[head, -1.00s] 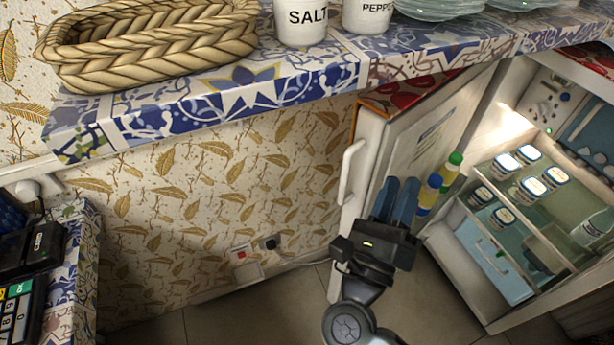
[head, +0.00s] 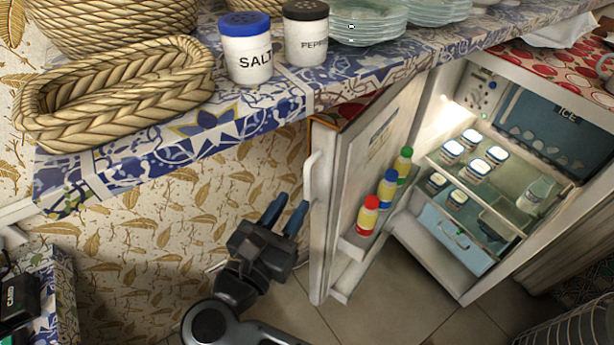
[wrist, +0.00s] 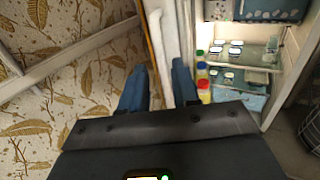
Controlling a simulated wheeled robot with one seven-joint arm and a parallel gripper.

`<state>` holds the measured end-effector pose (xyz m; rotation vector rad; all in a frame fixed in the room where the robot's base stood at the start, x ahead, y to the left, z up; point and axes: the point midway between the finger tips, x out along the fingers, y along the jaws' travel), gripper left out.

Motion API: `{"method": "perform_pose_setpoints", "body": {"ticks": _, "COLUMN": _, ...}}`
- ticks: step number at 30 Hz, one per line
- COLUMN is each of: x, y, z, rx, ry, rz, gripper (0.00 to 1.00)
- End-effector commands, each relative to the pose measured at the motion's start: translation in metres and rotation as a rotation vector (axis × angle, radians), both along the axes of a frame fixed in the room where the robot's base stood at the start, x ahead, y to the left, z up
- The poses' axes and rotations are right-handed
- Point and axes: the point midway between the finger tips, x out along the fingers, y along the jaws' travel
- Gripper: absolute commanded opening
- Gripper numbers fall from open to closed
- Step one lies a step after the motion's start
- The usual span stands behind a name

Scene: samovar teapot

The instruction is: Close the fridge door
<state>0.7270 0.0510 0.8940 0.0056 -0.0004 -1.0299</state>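The fridge door (head: 345,195) stands wide open, with its white handle (head: 312,176) on the left edge and several bottles on its inner shelf. The fridge body (head: 450,262) is to its right, lit inside, with jars, a drawer and an ice compartment. My gripper (head: 289,209) is just left of the door, below the handle, with its two blue fingers apart and nothing between them. In the wrist view the door edge and handle (wrist: 157,50) show ahead, between and beyond the spread fingers (wrist: 160,88). I cannot tell whether a finger touches the door.
A tiled shelf (head: 190,145) runs above, carrying a woven basket (head: 120,95), salt (head: 246,50) and pepper (head: 305,35) shakers and plates (head: 368,20). It overhangs the door's top. Bare floor (head: 375,310) lies below the door. A wire basket (head: 575,325) stands at lower right.

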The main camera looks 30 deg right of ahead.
Motion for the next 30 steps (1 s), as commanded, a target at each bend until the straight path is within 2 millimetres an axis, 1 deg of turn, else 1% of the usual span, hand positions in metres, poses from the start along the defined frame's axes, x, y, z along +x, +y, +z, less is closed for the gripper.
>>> {"method": "perform_pose_setpoints", "body": {"ticks": 9, "x": 0.023, "y": -0.041, "z": 0.002, "rx": -0.002, "ry": 0.002, "rz": -0.003, "gripper": 0.30}}
{"method": "perform_pose_setpoints", "body": {"ticks": 15, "x": 0.034, "y": -0.059, "z": 0.001, "rx": -0.004, "ry": 0.002, "rz": -0.002, "gripper": 0.30}}
{"method": "perform_pose_setpoints", "body": {"ticks": 19, "x": 0.037, "y": -0.062, "z": 0.000, "rx": -0.004, "ry": 0.002, "rz": 0.001, "gripper": 0.30}}
{"method": "perform_pose_setpoints", "body": {"ticks": 26, "x": 0.037, "y": -0.063, "z": 0.000, "rx": -0.003, "ry": 0.002, "rz": 0.001, "gripper": 0.30}}
{"method": "perform_pose_setpoints", "body": {"ticks": 30, "x": 0.037, "y": -0.063, "z": 0.000, "rx": -0.003, "ry": 0.002, "rz": 0.000, "gripper": 0.17}}
